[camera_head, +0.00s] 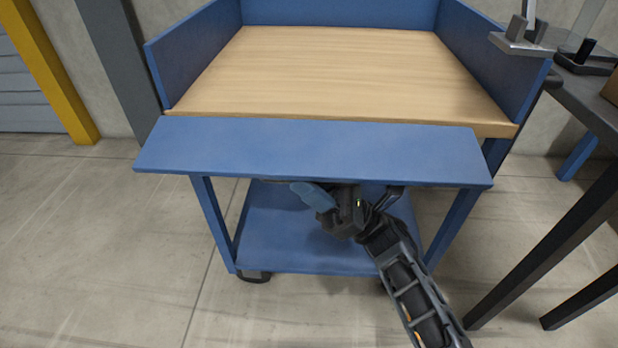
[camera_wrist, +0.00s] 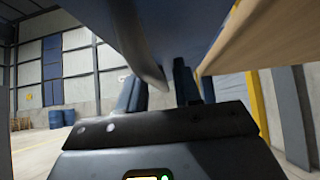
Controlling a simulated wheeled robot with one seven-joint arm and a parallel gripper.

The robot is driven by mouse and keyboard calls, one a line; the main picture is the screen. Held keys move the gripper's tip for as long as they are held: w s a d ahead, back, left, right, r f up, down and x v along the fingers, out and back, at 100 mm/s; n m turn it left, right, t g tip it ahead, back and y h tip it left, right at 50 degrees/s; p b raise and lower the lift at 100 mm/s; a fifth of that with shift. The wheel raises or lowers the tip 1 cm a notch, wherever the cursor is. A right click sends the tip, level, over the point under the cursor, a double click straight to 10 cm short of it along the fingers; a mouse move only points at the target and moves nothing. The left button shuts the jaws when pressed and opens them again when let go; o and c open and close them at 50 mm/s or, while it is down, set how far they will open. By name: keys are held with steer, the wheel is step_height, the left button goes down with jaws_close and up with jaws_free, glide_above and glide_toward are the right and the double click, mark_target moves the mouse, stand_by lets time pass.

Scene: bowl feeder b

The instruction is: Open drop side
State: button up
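The drop side is the blue front panel (camera_head: 310,150) of the blue cart. It is folded outward and lies about level, in front of the wooden top (camera_head: 340,75). My gripper (camera_head: 348,196) is below the panel, right of its middle, partly hidden by its front edge. In the wrist view the panel's underside (camera_wrist: 185,30) hangs overhead, and a rounded grey-blue edge reaches down toward the space between my fingers (camera_wrist: 158,92). The fingers stand apart. I cannot tell whether either one touches the panel.
The cart's lower shelf (camera_head: 300,235) lies under my gripper, between blue legs. A dark table (camera_head: 590,100) stands close on the right, with fixtures near its edge. The floor (camera_head: 100,240) to the left is clear. A yellow post (camera_head: 50,70) stands at the back left.

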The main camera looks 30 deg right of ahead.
mark_target(309, 174)
jaws_close()
stand_by(0.4)
steer(key=m+t+h, duration=0.1)
steer(key=r+m+t+p, duration=0.1)
steer(key=m+h, duration=0.1)
steer(key=shift+s+a+r+m+t+h+p, duration=0.2)
steer(key=shift+s+a+m+t+h+p, duration=0.1)
steer(key=shift+s+m+t+p, duration=0.1)
steer(key=m+t+h, duration=0.1)
steer(key=r+m+t+h+p, duration=0.1)
steer(key=m, duration=0.1)
steer(key=m+h+p, duration=0.1)
steer(key=m, duration=0.1)
steer(key=shift+s+a+r+t+h, duration=0.1)
steer(key=shift+s+r+t+h, duration=0.05)
steer(key=shift+r+t+h, duration=0.2)
steer(key=shift+f, duration=0.15)
steer(key=shift+o, duration=0.5)
jaws_free()
